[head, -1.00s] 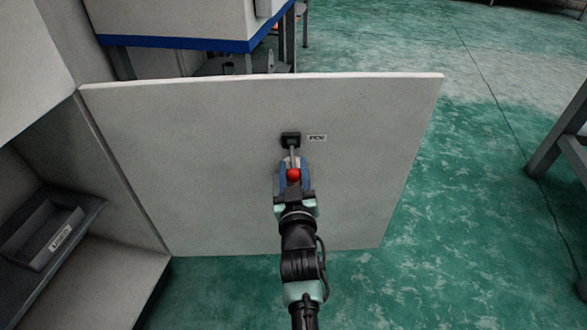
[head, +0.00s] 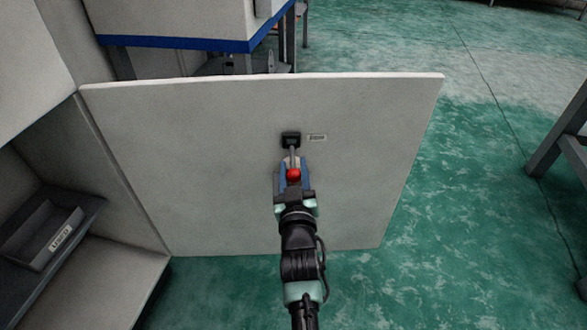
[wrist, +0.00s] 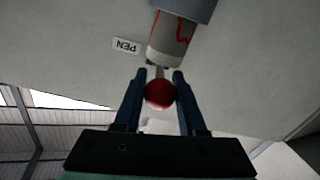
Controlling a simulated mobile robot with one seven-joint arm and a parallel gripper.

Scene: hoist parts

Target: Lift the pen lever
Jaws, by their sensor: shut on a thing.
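The pen lever is a thin rod with a red ball knob (head: 293,174), standing out from a dark mount (head: 291,139) on a pale upright panel (head: 220,180). A small label (head: 317,138) sits right of the mount; in the wrist view the label (wrist: 127,46) reads PEN, upside down. My gripper (head: 293,176) is at the knob. In the wrist view my gripper (wrist: 160,95) has its two blue fingers on either side of the red knob (wrist: 159,94), shut on it. The rod behind the knob is mostly hidden in the wrist view.
A shelf with a dark labelled tray (head: 48,240) stands at the left. A blue-edged bench (head: 180,43) is behind the panel. A grey metal frame (head: 565,140) stands at the far right. Green floor (head: 450,220) right of the panel is clear.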

